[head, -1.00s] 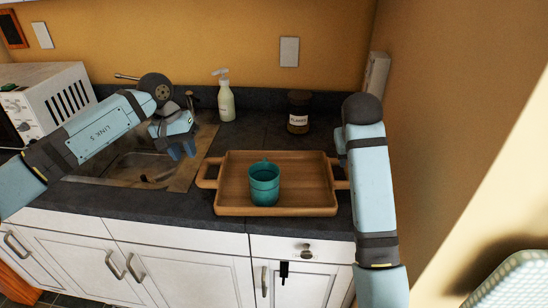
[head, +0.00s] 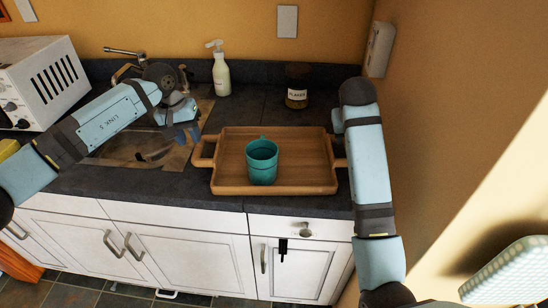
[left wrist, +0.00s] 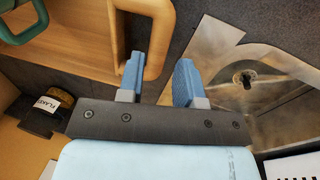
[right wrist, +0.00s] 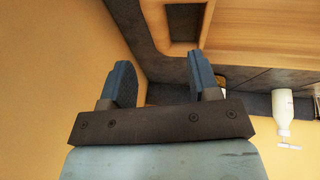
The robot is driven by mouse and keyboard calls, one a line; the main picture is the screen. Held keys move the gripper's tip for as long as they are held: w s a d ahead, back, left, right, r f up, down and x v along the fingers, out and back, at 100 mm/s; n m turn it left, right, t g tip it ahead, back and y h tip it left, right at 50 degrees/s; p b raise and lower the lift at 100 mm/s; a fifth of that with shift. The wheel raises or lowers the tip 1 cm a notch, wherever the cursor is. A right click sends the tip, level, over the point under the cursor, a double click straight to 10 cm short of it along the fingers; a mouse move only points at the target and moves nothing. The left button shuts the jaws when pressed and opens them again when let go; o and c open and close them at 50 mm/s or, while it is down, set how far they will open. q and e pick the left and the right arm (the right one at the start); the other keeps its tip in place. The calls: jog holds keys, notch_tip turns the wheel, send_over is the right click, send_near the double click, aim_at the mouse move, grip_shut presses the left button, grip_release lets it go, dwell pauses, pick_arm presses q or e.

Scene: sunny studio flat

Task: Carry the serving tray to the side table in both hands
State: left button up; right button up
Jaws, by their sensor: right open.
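The wooden serving tray (head: 225,178) lies on the dark counter, with a teal mug (head: 262,165) standing upright on it. Its left handle (head: 203,152) also shows in the left wrist view (left wrist: 156,60). My left gripper (head: 190,128) is open and empty beside that handle; in the left wrist view (left wrist: 158,78) the handle's bar shows just beyond the fingertips. My right gripper (right wrist: 163,78) is open and empty near the tray's right end, whose handle shows above the fingers in the right wrist view (right wrist: 154,22). In the head view my right arm hides the right fingers. The side table is not identifiable.
A sink (head: 140,148) lies left of the tray, with a white oven-like appliance (head: 45,75) farther left. A white soap bottle (head: 221,75) and a dark jar (head: 297,86) stand behind the tray. A wall (head: 430,130) closes the right side.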

aim_at(196, 150)
pick_arm(q)
jog(key=f, duration=0.2)
jog(key=d+f, duration=0.1)
jog(key=f, duration=0.5)
jog(key=shift+d, duration=0.3)
pick_arm(e)
jog(key=x, duration=0.8)
jog(key=shift+f, duration=0.2)
pick_arm(q)
jog(key=c, duration=0.5)
pick_arm(e)
jog(key=c, duration=0.5)
pick_arm(q)
grip_shut()
pick_arm(e)
grip_shut()
jog(key=shift+r, duration=0.1)
